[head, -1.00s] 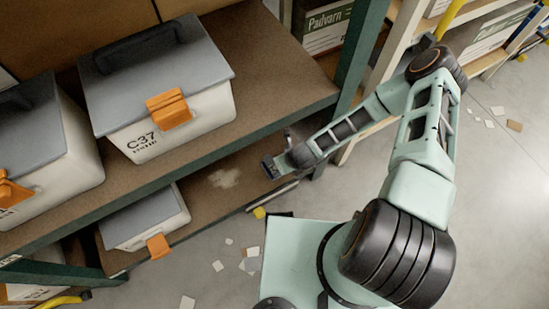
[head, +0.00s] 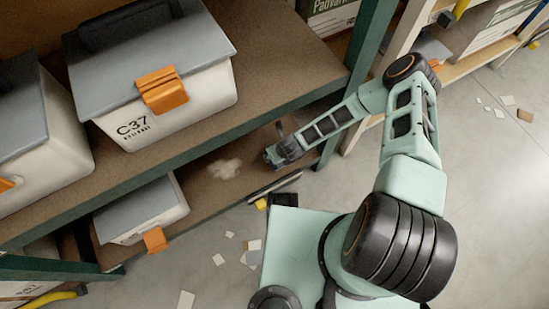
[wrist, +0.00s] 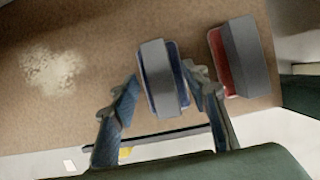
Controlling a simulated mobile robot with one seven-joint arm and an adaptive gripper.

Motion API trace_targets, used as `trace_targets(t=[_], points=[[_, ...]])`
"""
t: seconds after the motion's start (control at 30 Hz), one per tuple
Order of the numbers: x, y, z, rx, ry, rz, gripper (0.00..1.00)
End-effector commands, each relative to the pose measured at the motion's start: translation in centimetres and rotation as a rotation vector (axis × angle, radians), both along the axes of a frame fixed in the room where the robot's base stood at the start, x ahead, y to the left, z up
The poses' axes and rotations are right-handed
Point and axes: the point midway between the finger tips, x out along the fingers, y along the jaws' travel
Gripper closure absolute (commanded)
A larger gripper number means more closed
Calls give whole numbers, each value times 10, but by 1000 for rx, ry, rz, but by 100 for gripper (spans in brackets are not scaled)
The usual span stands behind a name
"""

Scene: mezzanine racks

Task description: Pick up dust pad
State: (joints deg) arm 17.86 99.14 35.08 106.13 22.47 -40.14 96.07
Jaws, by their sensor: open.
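Two pads lie on the brown lower shelf in the wrist view. One has a grey grip strip over a blue body with a pale edge (wrist: 165,78). The other has a grey grip strip over a red body (wrist: 239,58) and lies to its right. Which is the dust pad I cannot tell from markings. My gripper (wrist: 161,82) is open, with its fingers on either side of the blue pad; contact is not clear. In the head view my gripper (head: 273,157) is low at the lower shelf, and the pads there are hidden or too small to tell.
A pale dusty patch (head: 224,169) lies on the lower shelf left of my gripper. The upper shelf edge (head: 215,143) runs close above. A grey-lidded C37 box (head: 165,105) stands on the upper shelf, a smaller box (head: 145,210) below. A green post (head: 362,45) rises behind my arm.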

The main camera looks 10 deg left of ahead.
Motion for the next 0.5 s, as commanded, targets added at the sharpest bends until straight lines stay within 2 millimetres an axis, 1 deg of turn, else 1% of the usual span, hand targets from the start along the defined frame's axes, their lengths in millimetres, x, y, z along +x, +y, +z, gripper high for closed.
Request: trace_targets(t=[0.03,0.1,0.5], points=[[2,1,-9,-1,-1,1,58],[4,2,-13,-1,-1,1,58],[5,3,-13,-1,-1,0,58]])
